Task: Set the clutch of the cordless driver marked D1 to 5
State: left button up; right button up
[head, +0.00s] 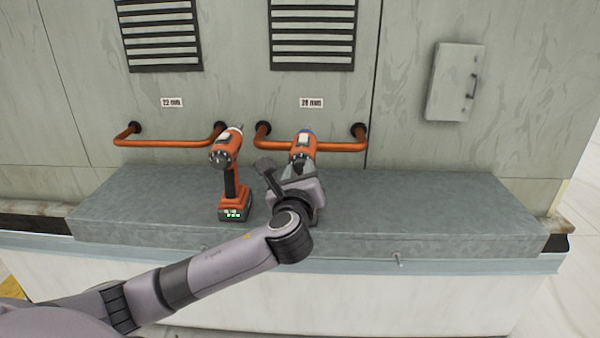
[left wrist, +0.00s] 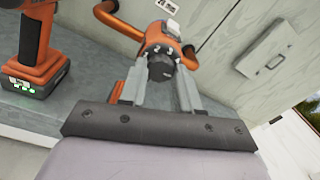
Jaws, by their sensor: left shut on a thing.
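Two orange and black cordless drivers stand on the grey ledge in the head view, the left driver (head: 228,158) upright and free, the right driver (head: 302,150) behind my left gripper. Neither driver's marking is readable, so I cannot tell which is D1. My left gripper (head: 298,172) is shut on the right driver. In the left wrist view, the right driver's black dial (left wrist: 161,68) with pale marks around it lies between the fingers (left wrist: 163,82). Which part the fingertips press on is unclear. The right driver's lower part is mostly hidden. My right gripper is out of view.
Orange rails (head: 170,143) run along the wall behind the drivers, under small plates reading 22 mm (head: 172,102) and seemingly 28 mm (head: 311,102). A grey wall box (head: 455,82) hangs at right. The grey ledge (head: 430,205) is clear on its right side.

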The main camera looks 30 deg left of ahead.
pick_arm(q)
jog(key=o, duration=1.1)
jog(key=shift+c, duration=0.2)
jog(key=shift+s, duration=0.1)
jog(key=v, duration=0.7)
jog(key=shift+b, duration=0.4)
